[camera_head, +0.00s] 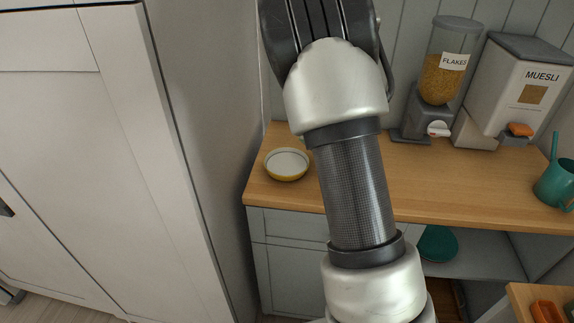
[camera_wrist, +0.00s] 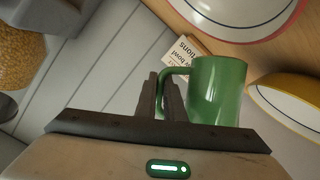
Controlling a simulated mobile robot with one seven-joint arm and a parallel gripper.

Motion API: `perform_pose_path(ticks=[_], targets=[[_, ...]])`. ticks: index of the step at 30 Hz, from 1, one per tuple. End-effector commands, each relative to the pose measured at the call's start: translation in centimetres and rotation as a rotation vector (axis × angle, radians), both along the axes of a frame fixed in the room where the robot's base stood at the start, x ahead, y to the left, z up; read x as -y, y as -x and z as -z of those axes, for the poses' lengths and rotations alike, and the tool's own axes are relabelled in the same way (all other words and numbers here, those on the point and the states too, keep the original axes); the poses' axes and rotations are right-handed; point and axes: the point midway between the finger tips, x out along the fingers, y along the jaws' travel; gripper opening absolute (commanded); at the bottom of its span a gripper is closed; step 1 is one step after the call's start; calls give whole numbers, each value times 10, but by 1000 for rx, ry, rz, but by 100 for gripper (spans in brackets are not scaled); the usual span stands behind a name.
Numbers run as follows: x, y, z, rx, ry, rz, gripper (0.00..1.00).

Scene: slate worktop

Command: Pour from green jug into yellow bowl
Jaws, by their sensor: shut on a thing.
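The green jug (camera_wrist: 216,90) is in the wrist view, just right of my gripper's fingers. My gripper (camera_wrist: 168,88) is shut on its handle, which loops out to the left of the body. The jug's contents do not show. A yellow bowl (camera_wrist: 285,92) with a pale inside is cut off by the right edge of the wrist view, apart from the jug. In the head view a yellow bowl (camera_head: 287,176) sits on the wooden worktop near its left end. There my arm hides the gripper and the jug.
A white bowl with a red rim (camera_wrist: 232,18) is at the top of the wrist view, by a printed card (camera_wrist: 183,52). A flakes dispenser (camera_head: 443,65) and a muesli dispenser (camera_head: 520,85) stand at the back. A teal watering can (camera_head: 556,184) is at right. A tall cabinet (camera_head: 75,150) bounds the left.

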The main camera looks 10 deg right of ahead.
Motion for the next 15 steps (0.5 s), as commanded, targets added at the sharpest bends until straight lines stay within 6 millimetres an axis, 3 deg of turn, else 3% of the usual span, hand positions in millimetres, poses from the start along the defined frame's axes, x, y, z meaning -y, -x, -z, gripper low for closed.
perform_pose_path(ticks=[7, 15], targets=[[4, -1, 6, 3, -57, -4, 0], [24, 1, 3, 17, -285, -2, 0]])
